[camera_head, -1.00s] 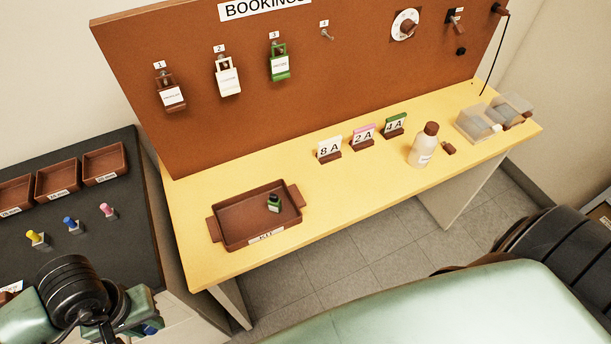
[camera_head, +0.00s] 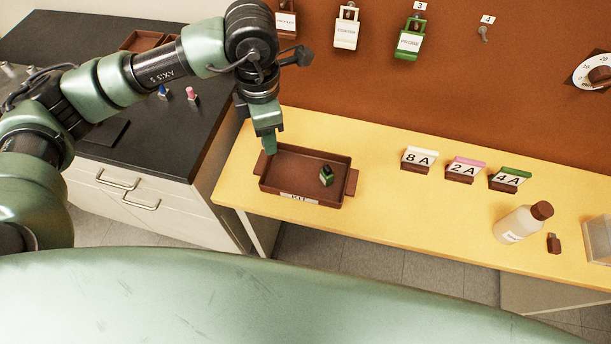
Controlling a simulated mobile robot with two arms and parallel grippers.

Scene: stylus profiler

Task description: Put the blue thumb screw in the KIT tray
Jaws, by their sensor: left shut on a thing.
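The brown KIT tray (camera_head: 348,184) lies on the yellow table and holds a small green and dark piece (camera_head: 326,175). My left gripper (camera_head: 270,146) points down at the tray's far left corner, by the left handle. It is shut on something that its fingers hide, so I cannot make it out. A blue thumb screw (camera_head: 163,91) stands on the black bench beside a pink one (camera_head: 192,93). My right gripper is out of view.
A bottle (camera_head: 518,222) and a small brown block (camera_head: 553,243) stand at the right. Several labelled stands, such as 8 A (camera_head: 419,159), line the middle of the table (camera_head: 400,210). The brown board (camera_head: 370,95) rises behind.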

